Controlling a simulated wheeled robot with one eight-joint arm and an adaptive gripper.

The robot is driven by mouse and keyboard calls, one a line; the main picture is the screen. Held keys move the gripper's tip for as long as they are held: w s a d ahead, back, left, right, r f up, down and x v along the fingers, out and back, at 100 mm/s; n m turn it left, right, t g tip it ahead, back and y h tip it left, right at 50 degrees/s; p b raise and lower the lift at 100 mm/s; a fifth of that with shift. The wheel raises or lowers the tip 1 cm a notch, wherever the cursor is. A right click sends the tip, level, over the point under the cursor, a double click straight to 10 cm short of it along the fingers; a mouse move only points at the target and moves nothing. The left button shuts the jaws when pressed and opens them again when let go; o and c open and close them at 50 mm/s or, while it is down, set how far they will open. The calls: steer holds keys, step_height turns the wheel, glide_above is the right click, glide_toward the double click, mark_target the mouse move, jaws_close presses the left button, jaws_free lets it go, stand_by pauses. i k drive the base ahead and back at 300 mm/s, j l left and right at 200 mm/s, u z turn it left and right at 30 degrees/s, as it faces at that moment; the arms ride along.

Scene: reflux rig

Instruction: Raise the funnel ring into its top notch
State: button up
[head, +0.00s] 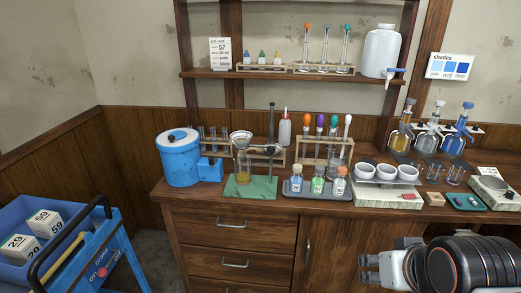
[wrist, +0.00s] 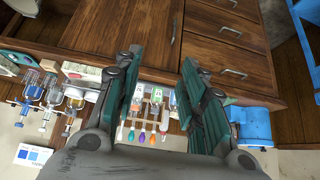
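The funnel (head: 241,137) sits in a ring on a dark upright rod (head: 271,125), which rises from a green base (head: 262,188) on the bench. The ring and the rod's notches are too small to make out. My gripper (head: 364,269) is in front of the bench, lower right in the head view, far from the funnel. In the wrist view my gripper (wrist: 162,60) is open and empty. I cannot make out the funnel in that view.
A blue pot (head: 180,160) stands left of the stand. A tray of small bottles (head: 317,196), a pipette rack (head: 340,149) and white bowls (head: 387,173) stand to its right. A tube rack and white bottle (head: 284,130) are behind. A blue cart (head: 110,255) is at lower left.

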mark_target(268, 145)
steer(key=i+j, duration=0.25)
steer(key=i, duration=0.2)
steer(key=i+j, duration=0.3)
steer(key=i, duration=0.15)
steer(key=l+u, duration=0.1)
steer(key=j+z, duration=0.1)
